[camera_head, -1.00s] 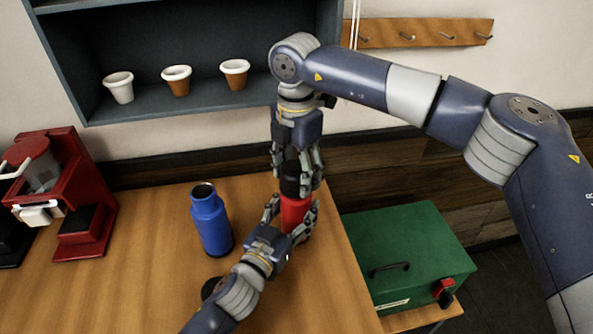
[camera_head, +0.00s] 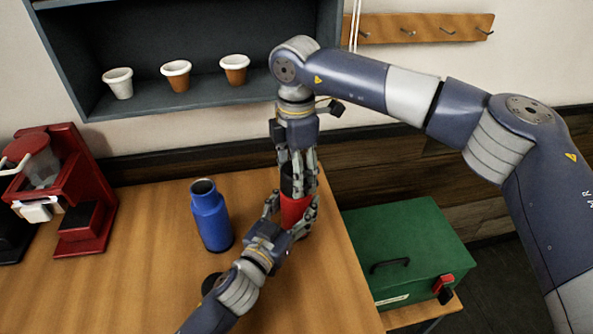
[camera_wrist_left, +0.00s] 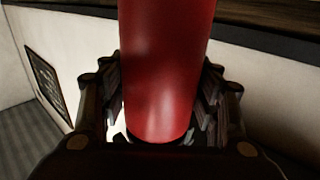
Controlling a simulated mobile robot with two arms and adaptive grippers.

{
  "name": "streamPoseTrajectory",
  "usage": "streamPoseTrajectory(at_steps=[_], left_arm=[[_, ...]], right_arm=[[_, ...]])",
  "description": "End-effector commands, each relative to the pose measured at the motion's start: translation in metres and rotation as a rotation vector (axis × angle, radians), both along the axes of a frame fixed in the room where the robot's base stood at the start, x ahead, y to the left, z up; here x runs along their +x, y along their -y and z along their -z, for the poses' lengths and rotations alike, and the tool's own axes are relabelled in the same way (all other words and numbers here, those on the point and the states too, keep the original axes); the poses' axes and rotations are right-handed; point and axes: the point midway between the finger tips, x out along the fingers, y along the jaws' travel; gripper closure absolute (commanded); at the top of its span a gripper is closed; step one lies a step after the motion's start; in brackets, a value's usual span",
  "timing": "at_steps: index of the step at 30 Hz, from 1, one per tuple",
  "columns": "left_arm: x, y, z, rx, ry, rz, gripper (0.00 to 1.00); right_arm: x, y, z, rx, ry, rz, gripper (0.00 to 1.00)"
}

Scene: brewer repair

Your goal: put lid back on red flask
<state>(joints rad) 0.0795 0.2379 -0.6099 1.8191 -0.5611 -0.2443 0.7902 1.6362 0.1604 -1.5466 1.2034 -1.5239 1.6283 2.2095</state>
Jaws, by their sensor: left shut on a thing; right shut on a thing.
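The red flask (camera_head: 293,212) stands upright near the table's right edge. My left gripper (camera_head: 288,207) is shut around its body from the left. In the left wrist view the red flask (camera_wrist_left: 165,75) fills the middle, with finger pads on both sides. My right gripper (camera_head: 299,178) points straight down above the flask and is shut on the black lid (camera_head: 291,183) at the flask's top. The fingers hide most of the lid. I cannot tell whether it is fully seated.
A blue flask (camera_head: 211,217), open at the top, stands left of the red one. A black round thing (camera_head: 210,284) is partly hidden by my left arm. A red brewer (camera_head: 88,220) stands at the left; a green box (camera_head: 405,250) is beyond the table's right edge. Pots sit on the shelf (camera_head: 150,103).

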Motion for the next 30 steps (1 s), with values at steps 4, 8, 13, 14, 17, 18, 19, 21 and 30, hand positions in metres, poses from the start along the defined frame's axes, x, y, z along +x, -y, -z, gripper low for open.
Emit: streamPoseTrajectory(at_steps=[4,8,13,14,17,18,19,21,30], left_arm=[[0.0000,0.0000,0.0002,0.000,-0.001,0.000,1.00],[0.0000,0.0001,0.0002,0.001,0.000,0.000,1.00],[-0.0001,0.0002,0.0003,0.001,0.000,0.000,1.00],[-0.0001,0.0002,0.0003,0.001,0.000,0.000,1.00],[-0.0001,0.0003,0.0003,0.001,0.000,0.000,1.00],[-0.0001,0.0003,0.0003,0.001,0.000,0.000,1.00],[-0.0001,0.0003,0.0003,0.001,0.000,0.000,1.00],[-0.0002,0.0004,0.0003,0.001,0.000,0.000,1.00],[-0.0004,0.0005,0.0003,0.001,0.000,0.001,1.00]], right_arm=[[0.0000,-0.0003,-0.0006,0.001,0.001,0.260,0.67],[0.0000,-0.0002,-0.0009,0.000,0.003,0.486,0.67],[0.0000,-0.0007,-0.0014,0.000,0.005,0.714,0.67],[0.0000,-0.0005,-0.0012,0.000,0.005,0.742,0.67],[-0.0002,-0.0007,-0.0006,0.001,0.002,0.798,0.67],[-0.0001,-0.0008,-0.0007,0.002,0.002,0.807,0.67],[-0.0001,-0.0008,-0.0007,0.002,0.002,0.811,0.67],[-0.0001,-0.0008,-0.0006,0.003,0.002,0.813,0.67],[-0.0001,-0.0008,-0.0006,0.003,0.002,0.810,0.24]])
